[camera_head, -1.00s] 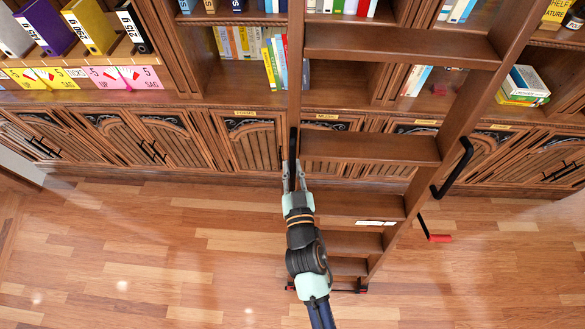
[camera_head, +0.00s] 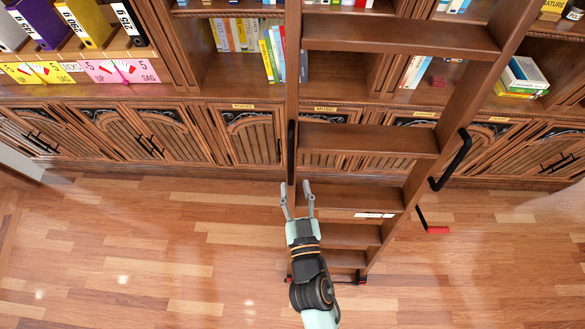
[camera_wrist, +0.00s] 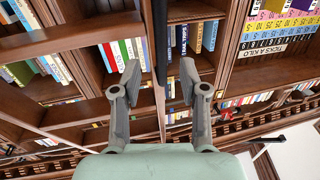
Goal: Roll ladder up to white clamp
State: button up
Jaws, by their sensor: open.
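The brown wooden ladder (camera_head: 368,138) leans against the bookcase, with black handles on its side rails. The left black handle (camera_head: 292,150) lies just above my gripper (camera_head: 297,190) in the head view. My gripper is open and empty, its two grey fingers spread apart. In the wrist view the handle (camera_wrist: 160,38) runs between and beyond the open fingertips (camera_wrist: 160,76), apart from them. I cannot make out a white clamp in either view.
The bookcase (camera_head: 245,92) has cabinet doors below and several books on its shelves. Binders (camera_head: 83,22) stand at the upper left above pink and yellow signs. A small red object (camera_wrist: 230,102) shows at a shelf in the wrist view. The floor (camera_head: 130,245) left of the ladder is clear.

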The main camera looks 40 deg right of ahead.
jog(key=shift+v, duration=1.95)
